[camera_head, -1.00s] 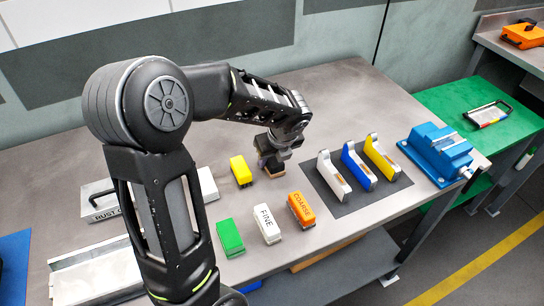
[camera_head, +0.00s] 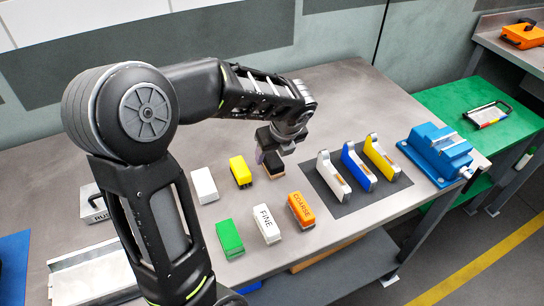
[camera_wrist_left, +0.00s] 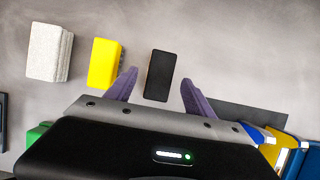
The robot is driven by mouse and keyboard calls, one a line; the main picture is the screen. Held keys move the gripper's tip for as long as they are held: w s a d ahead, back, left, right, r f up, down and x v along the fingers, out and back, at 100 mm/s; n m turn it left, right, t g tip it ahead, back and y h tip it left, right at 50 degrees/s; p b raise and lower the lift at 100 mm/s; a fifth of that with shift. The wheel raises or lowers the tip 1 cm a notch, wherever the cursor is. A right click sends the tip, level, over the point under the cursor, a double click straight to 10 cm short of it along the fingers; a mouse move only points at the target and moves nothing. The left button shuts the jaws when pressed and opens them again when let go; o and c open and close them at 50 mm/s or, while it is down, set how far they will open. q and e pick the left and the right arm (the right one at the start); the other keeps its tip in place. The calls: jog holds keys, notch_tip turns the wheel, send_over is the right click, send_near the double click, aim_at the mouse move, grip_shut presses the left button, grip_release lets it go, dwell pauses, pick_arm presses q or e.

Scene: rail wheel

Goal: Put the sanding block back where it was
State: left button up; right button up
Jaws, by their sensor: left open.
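Several sanding blocks stand on the grey table in two rows. The back row has a white block (camera_head: 204,185), a yellow block (camera_head: 240,171) and a black-topped block with a brown lower part (camera_head: 274,168). The front row has a green block (camera_head: 230,238), a white block marked FINE (camera_head: 267,224) and an orange block marked COARSE (camera_head: 301,210). My left gripper (camera_wrist_left: 159,80) is open above the black-topped block. In the left wrist view the black top (camera_wrist_left: 158,75) shows between its purple fingers, with a gap on each side. My right gripper is not in view.
A dark mat (camera_head: 343,209) with white, blue and yellow angled pieces lies right of the blocks. A blue vise (camera_head: 437,153) stands at the table's right end. A metal tray (camera_head: 95,278) lies at the front left. The table behind the blocks is clear.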

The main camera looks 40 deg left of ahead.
pick_arm(q)
jog(key=v, duration=0.8)
jog(key=shift+r, duration=0.25)
jog(key=shift+d+f, duration=0.1)
jog(key=shift+d, duration=0.05)
